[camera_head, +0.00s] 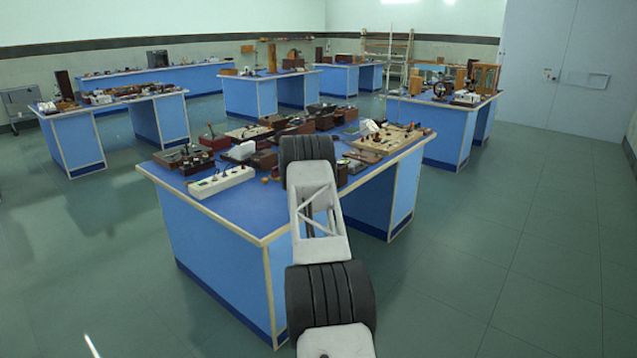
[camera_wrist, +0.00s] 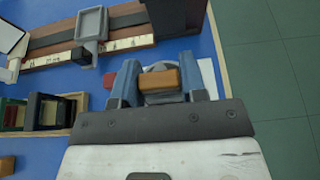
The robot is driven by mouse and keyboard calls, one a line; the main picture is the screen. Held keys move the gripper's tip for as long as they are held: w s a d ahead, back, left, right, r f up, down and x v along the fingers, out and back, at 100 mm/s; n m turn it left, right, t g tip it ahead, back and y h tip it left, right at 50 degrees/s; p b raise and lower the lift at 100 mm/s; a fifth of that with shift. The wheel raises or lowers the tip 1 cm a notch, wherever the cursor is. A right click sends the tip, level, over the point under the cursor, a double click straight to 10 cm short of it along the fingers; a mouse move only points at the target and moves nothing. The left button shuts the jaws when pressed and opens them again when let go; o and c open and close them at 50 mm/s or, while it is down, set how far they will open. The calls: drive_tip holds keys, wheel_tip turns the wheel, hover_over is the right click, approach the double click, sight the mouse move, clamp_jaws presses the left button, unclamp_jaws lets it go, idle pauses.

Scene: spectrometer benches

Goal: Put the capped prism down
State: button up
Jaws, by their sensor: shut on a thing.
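The thing in my gripper (camera_wrist: 164,83) shows in the wrist view as a small orange-brown block (camera_wrist: 160,79), which I take to be the capped prism. It sits between the two blue-grey fingers, and the fingers are shut on it. A round grey part (camera_wrist: 160,67) shows just beyond the block; I cannot tell whether it belongs to it. The gripper is over or near the blue bench top (camera_wrist: 100,107); I cannot tell the height. In the head view my own arm hides the gripper and the block.
The bench (camera_head: 215,205) is crowded with instruments. In the wrist view a long wooden instrument (camera_wrist: 60,36) with a grey holder lies at upper left, and a dark frame (camera_wrist: 45,110) at left. The bench's right edge is close, with floor (camera_wrist: 270,60) beyond. Bare blue top shows at front.

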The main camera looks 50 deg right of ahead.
drive_tip(key=shift+f, duration=0.1)
drive_tip(key=o, duration=0.9)
drive_tip(key=shift+o, duration=0.2)
drive_tip(key=shift+v, duration=1.15)
drive_tip(key=v, duration=0.9)
drive_tip(key=shift+a, duration=0.35)
drive_tip(key=shift+a+r, duration=0.1)
drive_tip(key=shift+r, duration=0.2)
